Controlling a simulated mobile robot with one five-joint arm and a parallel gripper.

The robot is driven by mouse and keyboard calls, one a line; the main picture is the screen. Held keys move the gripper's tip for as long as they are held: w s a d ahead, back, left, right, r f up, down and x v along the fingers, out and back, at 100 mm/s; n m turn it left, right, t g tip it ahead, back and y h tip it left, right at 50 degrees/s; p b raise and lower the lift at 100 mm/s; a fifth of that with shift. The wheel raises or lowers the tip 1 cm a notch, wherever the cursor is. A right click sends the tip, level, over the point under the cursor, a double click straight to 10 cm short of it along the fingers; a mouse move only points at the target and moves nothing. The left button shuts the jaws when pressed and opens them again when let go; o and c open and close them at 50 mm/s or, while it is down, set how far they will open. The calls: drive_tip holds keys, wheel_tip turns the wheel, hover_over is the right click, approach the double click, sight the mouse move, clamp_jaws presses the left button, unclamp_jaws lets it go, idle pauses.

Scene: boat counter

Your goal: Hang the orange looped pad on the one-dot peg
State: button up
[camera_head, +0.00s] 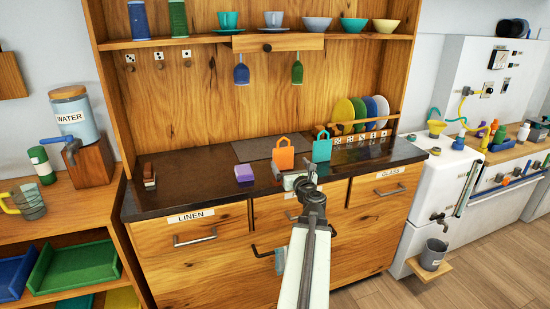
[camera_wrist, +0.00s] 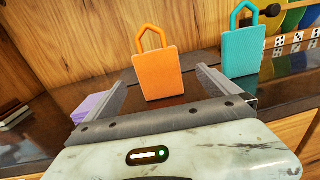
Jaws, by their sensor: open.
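The orange looped pad (camera_head: 284,158) stands upright on the dark counter, its loop on top. In the wrist view the orange pad (camera_wrist: 160,75) shows between the two fingers, slightly beyond them, with space on both sides. My gripper (camera_head: 300,184) is open and empty, low over the counter in front of the pad; its fingers show in the wrist view (camera_wrist: 160,80). Three small pegs, the middle one (camera_head: 160,66) among them, stick out of the back panel at upper left, under white dotted plates (camera_head: 158,55).
A teal looped pad (camera_head: 322,149) stands close on the right. A purple block (camera_head: 244,173) lies on the left, and a brown-and-white item (camera_head: 150,176) farther left. Plates (camera_head: 360,112) stand in a rack at back right. Blue (camera_head: 241,72) and green (camera_head: 297,71) utensils hang below the shelf.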

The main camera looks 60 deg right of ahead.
sight(284, 157)
drive_tip(key=x, duration=0.8)
drive_tip(key=shift+w+f, duration=0.15)
drive_tip(key=shift+f, duration=0.05)
drive_tip(key=shift+a, duration=0.15)
drive_tip(key=c, duration=1.4)
drive_tip(key=shift+r, duration=0.1)
wheel_tip(284, 157, up, 10)
drive_tip(key=p, duration=1)
drive_tip(key=shift+r, duration=0.1)
